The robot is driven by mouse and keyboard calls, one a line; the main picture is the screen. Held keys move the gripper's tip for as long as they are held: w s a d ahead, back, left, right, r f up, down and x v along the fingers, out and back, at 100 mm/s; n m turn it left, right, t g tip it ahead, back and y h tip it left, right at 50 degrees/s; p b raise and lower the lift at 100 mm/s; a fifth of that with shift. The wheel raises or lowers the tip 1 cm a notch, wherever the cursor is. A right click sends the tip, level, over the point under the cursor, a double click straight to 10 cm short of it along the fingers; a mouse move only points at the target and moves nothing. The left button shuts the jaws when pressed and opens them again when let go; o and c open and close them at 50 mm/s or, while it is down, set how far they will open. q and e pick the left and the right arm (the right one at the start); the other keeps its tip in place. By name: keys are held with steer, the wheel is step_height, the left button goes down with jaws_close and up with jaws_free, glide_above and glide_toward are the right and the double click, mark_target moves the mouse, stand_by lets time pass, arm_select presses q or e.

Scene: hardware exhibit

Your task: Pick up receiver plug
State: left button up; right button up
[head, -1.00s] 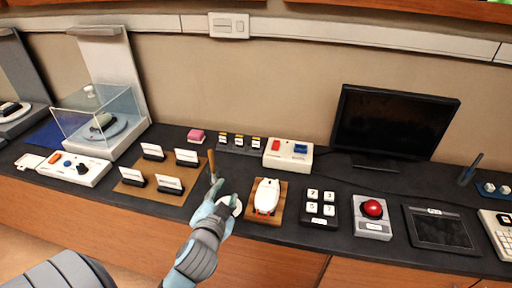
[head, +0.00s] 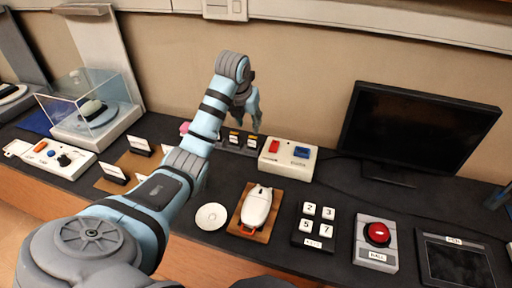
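My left gripper (head: 249,122) is at the back of the counter, pointing down, with its fingers seemingly spread just above or in front of a dark holder (head: 251,152). The holder has a row of small upright pieces with yellow and white on them (head: 234,137). I cannot tell for sure which piece is the receiver plug. No held object shows between the fingers. The gripper and arm hide part of the row's surroundings. A white mouse (head: 256,206) lies on a wooden board nearer the front. My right gripper is out of view.
A white box with red and blue switches (head: 287,159) stands just right of the holder. A monitor (head: 415,133), number-key block (head: 313,227), red button box (head: 376,234) and white disc (head: 211,216) are also on the counter. My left arm covers the left-middle counter.

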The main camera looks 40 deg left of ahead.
mark_target(253, 138)
arm_select(q)
steer(key=x, duration=0.4)
steer(key=shift+s, duration=0.1)
steer(key=x, duration=0.2)
steer(key=b+x, duration=0.1)
steer(key=x, duration=0.3)
steer(key=shift+s+d+b, duration=0.1)
steer(key=shift+d+b, duration=0.25)
steer(key=shift+f, duration=0.25)
steer(key=c, duration=0.6)
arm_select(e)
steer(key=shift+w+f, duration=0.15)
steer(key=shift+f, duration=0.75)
